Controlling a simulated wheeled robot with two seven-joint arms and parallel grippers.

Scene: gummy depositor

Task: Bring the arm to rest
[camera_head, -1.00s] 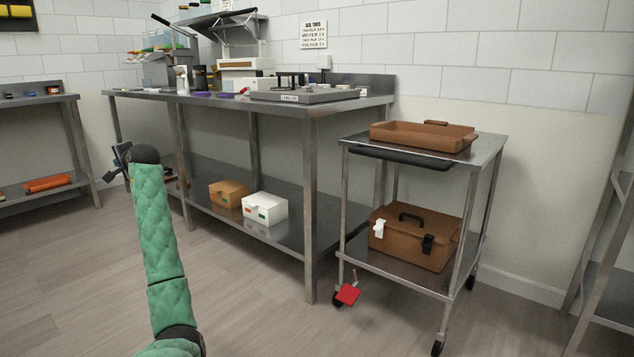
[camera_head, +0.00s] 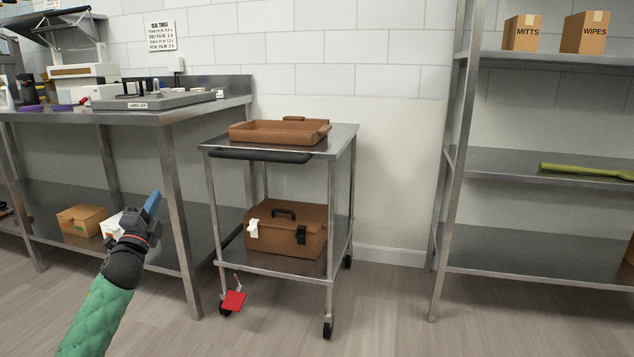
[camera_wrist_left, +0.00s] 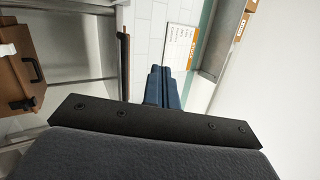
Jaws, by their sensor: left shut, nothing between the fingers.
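My left arm comes in from the lower left of the head view in a green padded sleeve. Its left gripper (camera_head: 152,203) points up and away, in front of the steel bench's lower shelf, and holds nothing. In the left wrist view its blue fingers (camera_wrist_left: 163,87) lie together, shut and empty. My right gripper is not in view.
A steel cart (camera_head: 342,143) carries a brown tray (camera_head: 278,132) on top and a brown case (camera_head: 286,229) below. A red tag (camera_head: 233,301) hangs by a caster. The bench (camera_head: 170,116) stands left, a shelf rack (camera_head: 520,160) right. Floor between cart and rack is clear.

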